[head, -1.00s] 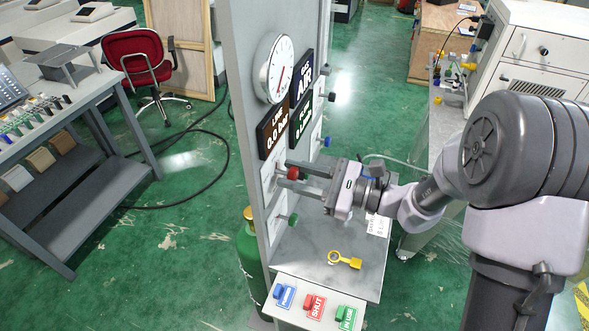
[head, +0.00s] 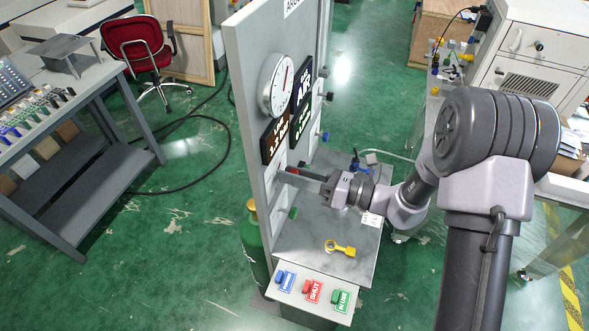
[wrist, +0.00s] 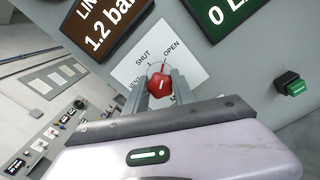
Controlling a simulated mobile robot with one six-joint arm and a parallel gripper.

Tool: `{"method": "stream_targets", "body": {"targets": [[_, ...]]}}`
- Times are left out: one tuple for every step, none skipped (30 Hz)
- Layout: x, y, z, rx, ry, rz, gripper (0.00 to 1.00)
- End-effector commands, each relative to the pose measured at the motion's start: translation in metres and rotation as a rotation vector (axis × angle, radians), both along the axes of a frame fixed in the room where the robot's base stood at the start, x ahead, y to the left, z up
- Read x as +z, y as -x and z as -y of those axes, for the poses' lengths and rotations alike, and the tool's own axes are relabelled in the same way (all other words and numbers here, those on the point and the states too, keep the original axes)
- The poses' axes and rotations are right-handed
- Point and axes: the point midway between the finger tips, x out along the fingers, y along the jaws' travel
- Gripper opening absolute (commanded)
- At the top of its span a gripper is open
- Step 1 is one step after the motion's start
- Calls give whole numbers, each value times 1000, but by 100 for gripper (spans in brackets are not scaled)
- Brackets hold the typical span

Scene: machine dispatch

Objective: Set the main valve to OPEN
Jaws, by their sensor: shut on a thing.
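The main valve's red knob (wrist: 160,84) sits on a white label plate (wrist: 188,48) marked VENT, SHUT and OPEN. A short white line on the knob leans up and right, roughly toward OPEN. My gripper (wrist: 161,91) is shut on the knob, one finger on each side. In the head view my gripper (head: 300,178) reaches the panel from the right, turned edge-on, with most of the knob hidden. The brown LINE display (wrist: 106,18) reads 1.2 bar. The dial gauge (head: 276,84) has its red needle pointing up.
A green knob (head: 292,213) sits below on the panel, a blue one (head: 324,136) beyond. A yellow tag (head: 341,249) lies on the grey shelf (head: 310,252). Blue, red and green tagged buttons line the shelf's front. A green cylinder (head: 254,247) stands left behind the panel.

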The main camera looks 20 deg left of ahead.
Motion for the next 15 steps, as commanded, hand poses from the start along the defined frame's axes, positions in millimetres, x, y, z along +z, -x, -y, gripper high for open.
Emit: {"method": "stream_targets", "body": {"targets": [[2,0,0,-1,-2,-15,0],[2,0,0,-1,-3,-24,0],[1,0,0,-1,-4,-34,0],[1,0,0,-1,-4,-40,0],[1,0,0,-1,-4,-46,0],[1,0,0,-1,-5,-54,0],[1,0,0,-1,-5,-57,0],[1,0,0,-1,-6,-61,0],[0,0,0,-1,-6,-64,0],[0,0,0,-1,-6,-66,0],[0,0,0,-1,-6,-67,0],[0,0,0,-1,-6,-68,0],[0,0,0,-1,-6,-69,0],[0,0,0,-1,-6,-69,0],[0,0,0,-1,-6,-69,0]]}}
